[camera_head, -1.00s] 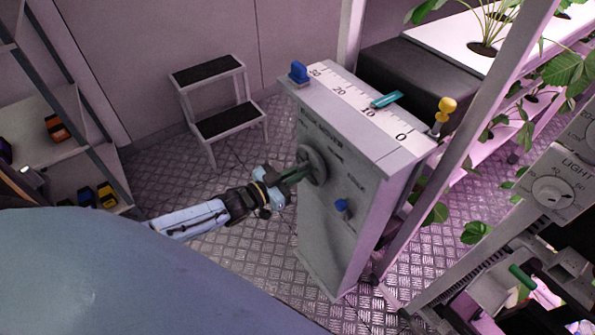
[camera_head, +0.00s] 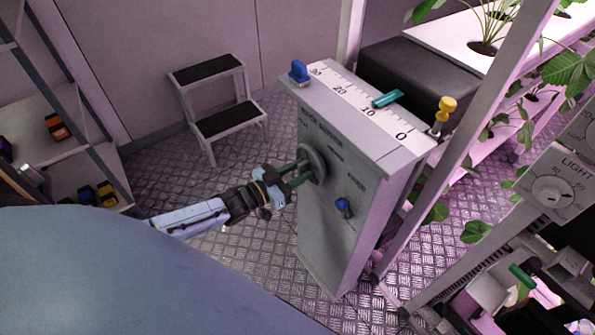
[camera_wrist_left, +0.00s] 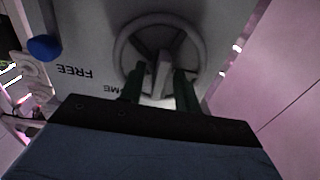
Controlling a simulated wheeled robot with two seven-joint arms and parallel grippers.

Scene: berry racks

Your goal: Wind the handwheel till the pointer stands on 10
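The handwheel (camera_head: 315,163) is a grey spoked wheel on the front of a grey cabinet; the left wrist view shows its rim and spokes (camera_wrist_left: 125,45). My left gripper (camera_head: 298,172) is at the wheel. In the left wrist view its two dark green fingers (camera_wrist_left: 159,85) stand apart, with a grey part of the wheel between them and gaps visible at the sides. Whether they touch the wheel I cannot tell. The teal pointer (camera_head: 388,99) lies across the white scale (camera_head: 352,97), close to the 10 mark, seemingly slightly on the 20 side. My right gripper is not in view.
A blue knob (camera_head: 343,205) marked FREE sits lower on the cabinet front (camera_head: 325,235). A step stool (camera_head: 225,120) is behind. Plant racks are on the right.

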